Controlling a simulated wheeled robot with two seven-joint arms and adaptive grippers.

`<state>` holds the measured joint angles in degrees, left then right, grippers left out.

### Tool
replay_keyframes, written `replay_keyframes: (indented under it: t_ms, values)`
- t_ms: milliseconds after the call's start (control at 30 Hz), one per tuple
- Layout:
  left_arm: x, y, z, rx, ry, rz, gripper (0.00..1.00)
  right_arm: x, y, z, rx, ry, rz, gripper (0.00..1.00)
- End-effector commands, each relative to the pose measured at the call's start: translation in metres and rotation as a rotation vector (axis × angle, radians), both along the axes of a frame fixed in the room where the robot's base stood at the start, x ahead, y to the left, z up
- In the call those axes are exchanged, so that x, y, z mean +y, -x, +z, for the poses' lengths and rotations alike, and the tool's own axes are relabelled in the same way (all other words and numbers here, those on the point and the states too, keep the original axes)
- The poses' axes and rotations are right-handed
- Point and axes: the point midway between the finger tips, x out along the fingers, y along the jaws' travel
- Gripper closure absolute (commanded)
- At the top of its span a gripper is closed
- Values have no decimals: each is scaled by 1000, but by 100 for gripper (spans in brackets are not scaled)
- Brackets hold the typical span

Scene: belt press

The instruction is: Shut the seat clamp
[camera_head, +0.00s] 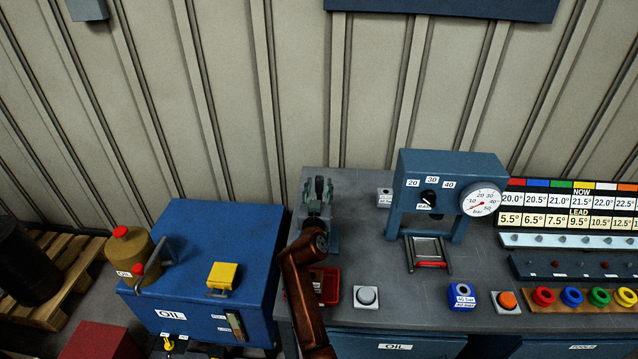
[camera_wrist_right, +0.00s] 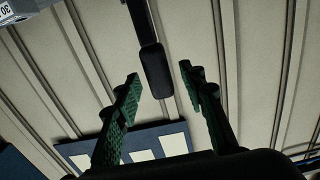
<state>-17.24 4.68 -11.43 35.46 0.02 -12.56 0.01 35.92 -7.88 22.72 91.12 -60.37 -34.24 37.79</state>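The seat clamp is mostly hidden behind my right gripper and arm at the left end of the bench; part of a blue-grey base (camera_head: 333,244) shows beside the wrist. My right gripper (camera_head: 318,188) points up there with its fingers apart. In the right wrist view the gripper (camera_wrist_right: 160,83) is open, with green ridged fingers. A dark bar with a thick black grip (camera_wrist_right: 156,72) comes down from the top between the fingertips; it looks like the clamp's lever. Contact with the fingers is not visible. My left gripper is not in view.
A press frame (camera_head: 450,165) with a gauge (camera_head: 481,200) stands right of the gripper. A red tray (camera_head: 328,286) and a grey button (camera_head: 366,297) are near the bench front. A blue oil cabinet (camera_head: 205,250) stands left. The bench between arm and press is mostly clear.

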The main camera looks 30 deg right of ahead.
Motion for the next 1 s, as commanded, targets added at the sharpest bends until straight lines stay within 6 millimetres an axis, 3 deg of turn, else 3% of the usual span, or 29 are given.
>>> replay_keyframes:
  t_ms: [200,400,1000]
  values:
    - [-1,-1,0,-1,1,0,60,23,30,-1,0,-2,1,62]
    - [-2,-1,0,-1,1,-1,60,33,43,0,-1,1,0,62]
    - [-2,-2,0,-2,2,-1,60,38,41,-2,2,-1,12,62]
